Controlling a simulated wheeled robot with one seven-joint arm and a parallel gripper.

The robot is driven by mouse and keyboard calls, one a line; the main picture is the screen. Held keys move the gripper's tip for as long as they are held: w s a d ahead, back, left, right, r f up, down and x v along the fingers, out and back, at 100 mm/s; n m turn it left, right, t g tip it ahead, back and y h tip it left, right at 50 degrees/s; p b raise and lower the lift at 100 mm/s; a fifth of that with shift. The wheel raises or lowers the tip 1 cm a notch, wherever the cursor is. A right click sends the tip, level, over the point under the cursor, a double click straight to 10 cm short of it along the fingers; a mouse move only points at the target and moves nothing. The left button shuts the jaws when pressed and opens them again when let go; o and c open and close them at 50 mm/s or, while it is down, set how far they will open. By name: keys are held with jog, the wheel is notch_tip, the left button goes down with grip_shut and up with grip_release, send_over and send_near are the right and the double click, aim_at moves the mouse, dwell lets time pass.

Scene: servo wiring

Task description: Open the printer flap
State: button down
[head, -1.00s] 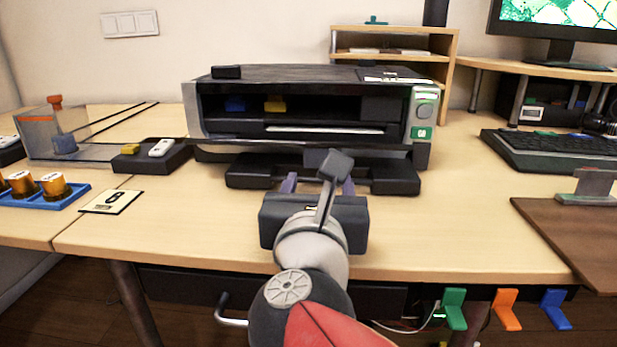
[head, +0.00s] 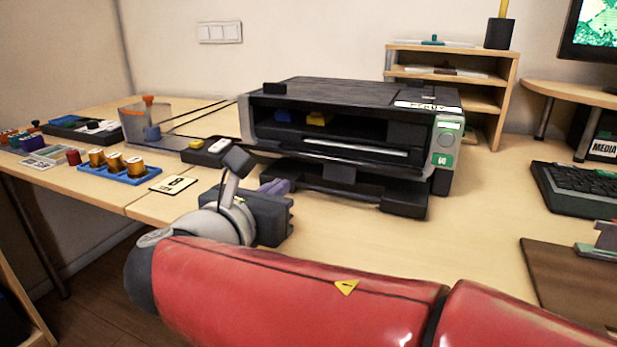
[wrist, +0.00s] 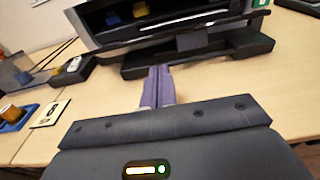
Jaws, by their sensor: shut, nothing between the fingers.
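The black and grey printer (head: 345,92) stands on the desk, with its front opening facing me. A blue block and a yellow block (head: 317,118) show inside the dark opening. A dark ledge (head: 404,195) sticks out low at the front; I cannot tell whether it is the flap. My gripper (head: 284,186) is low in front of the printer, near the left end of the ledge. In the wrist view its purple fingers (wrist: 160,70) are together and empty, pointing at the printer (wrist: 82,28). I cannot tell whether the fingertips touch the ledge.
Left of the printer are a dark block with a white piece (head: 218,146), a numbered card (head: 174,184), and a blue tray (head: 118,172) with orange spools. A wooden shelf (head: 508,62) stands behind right. A keyboard (head: 585,187) lies at the right.

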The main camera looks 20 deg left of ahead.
aim_at(307, 156)
jog(key=w, duration=0.6)
jog(key=w+f, duration=0.1)
jog(key=w, duration=0.2)
jog(key=shift+w+d, duration=0.1)
jog(key=shift+d, duration=0.3)
jog(key=r+p, duration=0.1)
jog(key=p, duration=0.2)
jog(key=shift+w+r+g, duration=0.1)
jog(key=shift+r+g, duration=0.3)
jog(key=r+g+p, duration=0.1)
jog(key=p, duration=0.3)
jog(key=shift+w+p, duration=0.1)
jog(key=shift+p, duration=0.25)
jog(key=shift+w+r+g+p, duration=0.1)
jog(key=shift+g+p, duration=0.2)
jog(key=shift+p, duration=0.45)
jog(key=shift+f, duration=0.2)
